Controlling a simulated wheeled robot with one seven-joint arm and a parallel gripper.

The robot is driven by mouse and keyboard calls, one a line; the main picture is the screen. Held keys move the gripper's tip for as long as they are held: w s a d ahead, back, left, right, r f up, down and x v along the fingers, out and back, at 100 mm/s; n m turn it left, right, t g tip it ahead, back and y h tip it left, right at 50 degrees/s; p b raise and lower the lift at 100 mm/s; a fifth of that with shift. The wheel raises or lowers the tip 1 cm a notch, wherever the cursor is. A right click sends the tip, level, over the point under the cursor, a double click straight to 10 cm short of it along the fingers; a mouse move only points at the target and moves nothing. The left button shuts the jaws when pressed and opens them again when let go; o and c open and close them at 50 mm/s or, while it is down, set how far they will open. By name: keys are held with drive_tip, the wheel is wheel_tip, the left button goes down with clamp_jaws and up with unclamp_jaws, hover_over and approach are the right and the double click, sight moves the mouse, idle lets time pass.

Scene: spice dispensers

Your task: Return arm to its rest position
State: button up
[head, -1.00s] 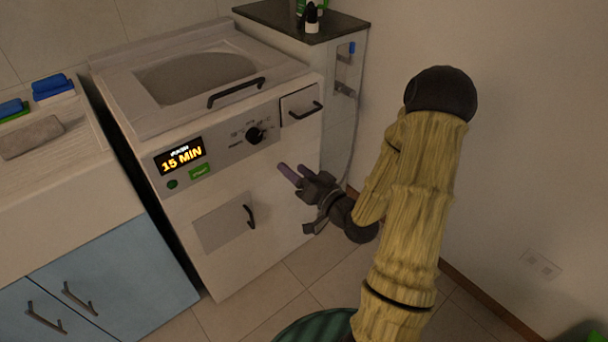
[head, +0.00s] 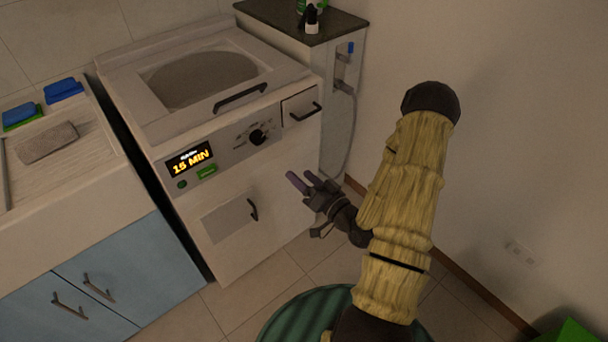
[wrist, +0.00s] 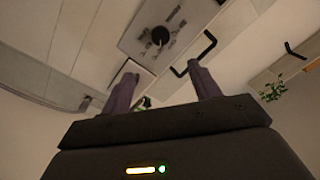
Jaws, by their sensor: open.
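My gripper (head: 301,181) is open and empty. In the head view it hangs in front of the lower right part of the white washing machine's front (head: 283,232), with my arm reaching down from the right. In the wrist view my gripper (wrist: 163,90) shows its two purple fingers spread apart with nothing between them. The machine's dark knob (wrist: 160,36) is beyond the fingers in that view. The machine's display (head: 190,159) reads 15 MIN in the head view.
A sink counter (head: 85,180) with blue and green sponges and a grey block is at left above blue cabinet doors (head: 110,275). A dark-topped cabinet (head: 300,22) holds bottles behind. A green round thing (head: 300,315) is on the floor below my arm. The wall is at right.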

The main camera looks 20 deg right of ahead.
idle(0.4)
drive_tip(key=s+a+r+n+g+h, duration=0.2)
drive_tip(key=s+a+r+g+h, duration=0.15)
drive_tip(key=s+g, duration=0.35)
drive_tip(key=s+a+r+n+g+h, duration=0.1)
drive_tip(key=s+a+r+g+h, duration=0.2)
drive_tip(key=s+r+g, duration=0.4)
wheel_tip(320, 180, up, 17)
drive_tip(key=p, duration=1.9)
drive_tip(key=shift+w+g+p, duration=0.35)
drive_tip(key=shift+w+g, duration=0.05)
